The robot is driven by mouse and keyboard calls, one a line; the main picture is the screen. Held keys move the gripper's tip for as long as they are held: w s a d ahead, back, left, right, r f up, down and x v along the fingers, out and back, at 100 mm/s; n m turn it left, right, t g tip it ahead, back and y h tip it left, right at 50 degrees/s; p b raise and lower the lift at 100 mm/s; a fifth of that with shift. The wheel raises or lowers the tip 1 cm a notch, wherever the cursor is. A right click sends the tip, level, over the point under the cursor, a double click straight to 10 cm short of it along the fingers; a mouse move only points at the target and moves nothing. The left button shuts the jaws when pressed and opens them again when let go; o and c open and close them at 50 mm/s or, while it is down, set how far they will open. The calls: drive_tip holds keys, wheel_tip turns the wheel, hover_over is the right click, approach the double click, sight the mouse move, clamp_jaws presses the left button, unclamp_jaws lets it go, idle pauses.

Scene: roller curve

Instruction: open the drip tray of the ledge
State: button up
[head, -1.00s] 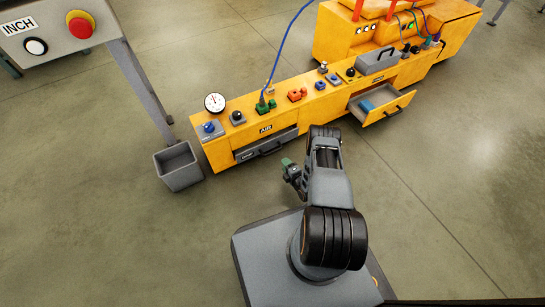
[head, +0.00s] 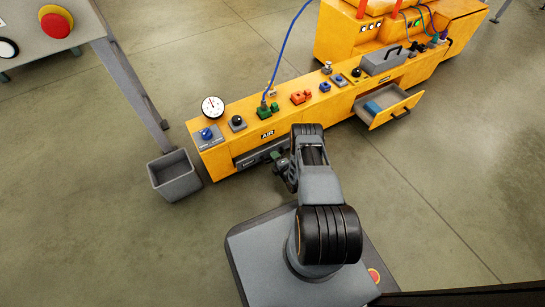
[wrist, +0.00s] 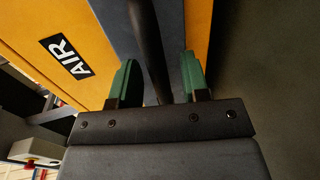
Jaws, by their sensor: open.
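The ledge (head: 213,157) is a long yellow housing marked AIR, seen in the head view. Its drip tray (head: 243,163) has a dark grey front in the near side, partly hidden by my arm. I cannot see it standing out from the ledge. In the wrist view, the tray front (wrist: 118,22) is grey-blue, with a dark bar handle (wrist: 148,45) across it. My gripper (wrist: 157,80) is open, its green fingers on either side of the handle. A gap shows beside the bar; contact is not clear. In the head view, my gripper (head: 281,163) is at the tray front.
An open yellow drawer (head: 393,109) with a blue thing inside juts out to the right. A grey bin (head: 173,178) stands at the ledge's left end. A gauge (head: 212,106), knobs and a blue hose (head: 277,60) are on top. Floor on the right is clear.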

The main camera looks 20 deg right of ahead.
drive_tip(key=shift+w, duration=0.25)
drive_tip(key=shift+d, duration=0.1)
clamp_jaws()
idle(0.4)
